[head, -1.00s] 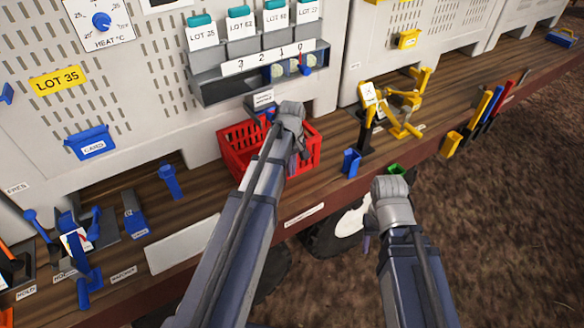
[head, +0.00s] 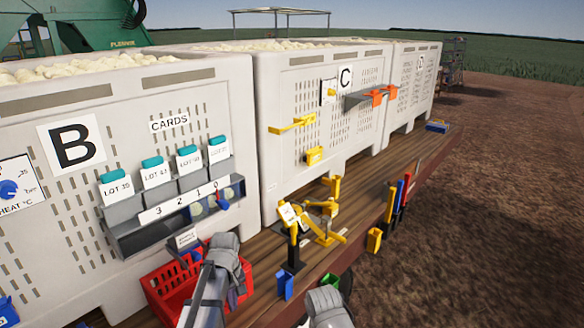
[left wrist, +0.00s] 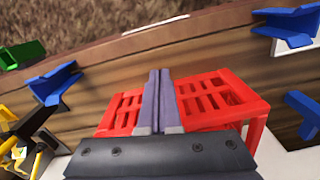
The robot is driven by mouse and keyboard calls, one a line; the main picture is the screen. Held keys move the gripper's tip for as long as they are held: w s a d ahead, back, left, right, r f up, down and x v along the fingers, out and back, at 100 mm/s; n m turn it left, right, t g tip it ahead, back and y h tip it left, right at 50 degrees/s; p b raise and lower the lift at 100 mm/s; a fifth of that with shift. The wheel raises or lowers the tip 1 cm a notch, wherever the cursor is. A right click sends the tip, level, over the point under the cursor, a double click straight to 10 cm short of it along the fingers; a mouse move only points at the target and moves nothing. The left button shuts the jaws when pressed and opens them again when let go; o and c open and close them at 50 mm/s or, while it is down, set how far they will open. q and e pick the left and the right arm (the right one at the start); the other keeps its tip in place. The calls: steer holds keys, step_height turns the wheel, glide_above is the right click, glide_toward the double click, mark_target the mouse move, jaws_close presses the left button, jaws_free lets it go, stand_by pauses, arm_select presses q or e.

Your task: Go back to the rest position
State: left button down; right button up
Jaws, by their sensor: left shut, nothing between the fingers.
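My left gripper (left wrist: 158,95) is shut and empty in the left wrist view, its two fingers pressed together over the red basket (left wrist: 222,92).
Crate B (head: 75,240) with a grey card rack (head: 160,222) stands behind the basket. Yellow tools (head: 325,225), a blue holder (head: 285,285) and several coloured holders stand along the wooden ledge (head: 408,150). Open dirt ground lies to the right.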

arm_select(q)
steer(key=s+d+f+m+y+b, duration=0.1)
steer(key=s+d+f+m+b, duration=1.1)
steer(key=s+d+f+b, duration=0.2)
step_height(320, 180, down, 2)
steer(key=shift+s+d+f, duration=0.1)
steer(key=shift+s+d, duration=0.3)
steer(key=shift+s, duration=0.7)
steer(key=c, duration=1.6)
jaws_free()
